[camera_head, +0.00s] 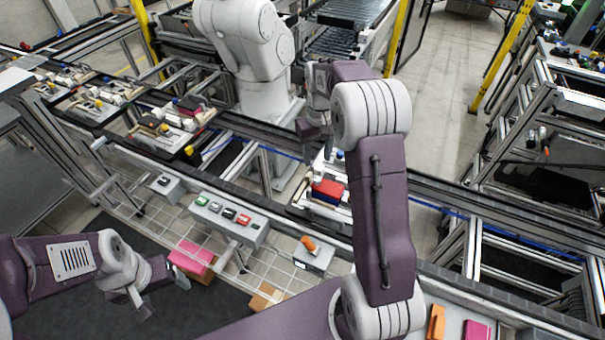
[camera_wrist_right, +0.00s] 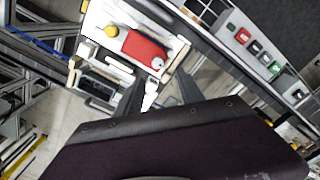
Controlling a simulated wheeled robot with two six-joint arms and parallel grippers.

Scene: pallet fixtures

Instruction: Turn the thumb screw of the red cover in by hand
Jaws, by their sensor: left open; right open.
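The red cover (camera_head: 327,188) sits on a pallet fixture on the conveyor, right of centre in the head view. In the right wrist view the red cover (camera_wrist_right: 143,46) lies on a white plate, with a round pale thumb screw (camera_wrist_right: 157,63) at its lower right corner. My right gripper (camera_head: 318,138) is open and empty above and behind the fixture. In its wrist view the two dark fingers (camera_wrist_right: 158,92) point toward the cover, apart from it. My left gripper (camera_head: 158,288) is open and empty at the lower left, far from the cover.
A yellow knob (camera_wrist_right: 111,30) stands beside the cover. A grey button box (camera_head: 230,218) is in front of the conveyor. Other loaded pallets (camera_head: 172,125) stand to the left. A white robot arm (camera_head: 262,95) stands behind.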

